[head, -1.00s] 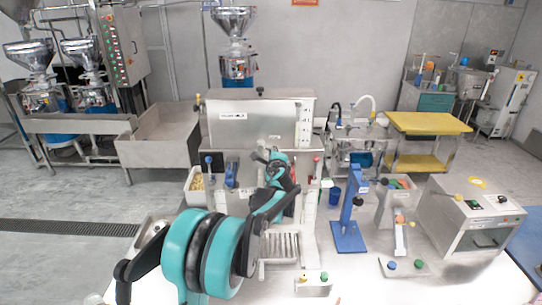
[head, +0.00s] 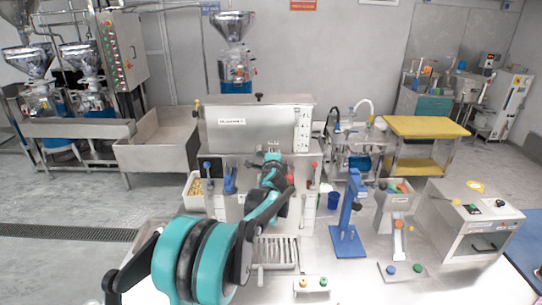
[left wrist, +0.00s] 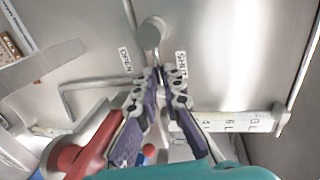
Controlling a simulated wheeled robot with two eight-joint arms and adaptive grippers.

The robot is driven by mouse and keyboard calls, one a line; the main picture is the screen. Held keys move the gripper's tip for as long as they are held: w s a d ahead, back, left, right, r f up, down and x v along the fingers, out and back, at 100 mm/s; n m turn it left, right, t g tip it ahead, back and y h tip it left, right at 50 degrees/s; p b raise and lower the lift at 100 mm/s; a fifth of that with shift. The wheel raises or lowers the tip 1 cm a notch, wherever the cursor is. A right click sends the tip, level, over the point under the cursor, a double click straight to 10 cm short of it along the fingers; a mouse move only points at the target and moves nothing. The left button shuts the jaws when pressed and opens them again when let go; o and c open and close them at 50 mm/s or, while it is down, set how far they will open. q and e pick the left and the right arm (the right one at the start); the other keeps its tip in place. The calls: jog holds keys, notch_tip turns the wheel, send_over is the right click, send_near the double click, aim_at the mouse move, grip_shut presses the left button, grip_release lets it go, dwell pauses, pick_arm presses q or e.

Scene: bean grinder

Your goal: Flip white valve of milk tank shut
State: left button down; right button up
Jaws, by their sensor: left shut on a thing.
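The steel milk tank (head: 222,138) stands at the back middle of the table. My left arm reaches to its front, and my left gripper (head: 272,157) is against the lower front face, mostly hidden by my own arm. In the left wrist view the valve's round pale hub (left wrist: 152,32) sits on the tank wall, between an OPEN label on the left and a SHUT label on the right. My left gripper (left wrist: 160,76) has its purple-padded fingertips closed just below the hub, around the valve's handle, which they largely hide. My right gripper is out of view.
A red handle (left wrist: 92,150) and a bent metal rod (left wrist: 88,84) lie left of the fingers. A ruler-like marked strip (left wrist: 235,121) is to the right. A blue stand (head: 348,225) and a steel box (head: 462,220) stand on the right of the table.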

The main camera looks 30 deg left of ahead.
pick_arm(q)
jog(key=shift+w+d, duration=0.15)
jog(key=shift+d, duration=0.15)
jog(key=c, duration=1.5)
grip_release()
jog(key=shift+d, duration=0.1)
jog(key=v, duration=1.2)
jog(key=shift+w+d+r, duration=0.1)
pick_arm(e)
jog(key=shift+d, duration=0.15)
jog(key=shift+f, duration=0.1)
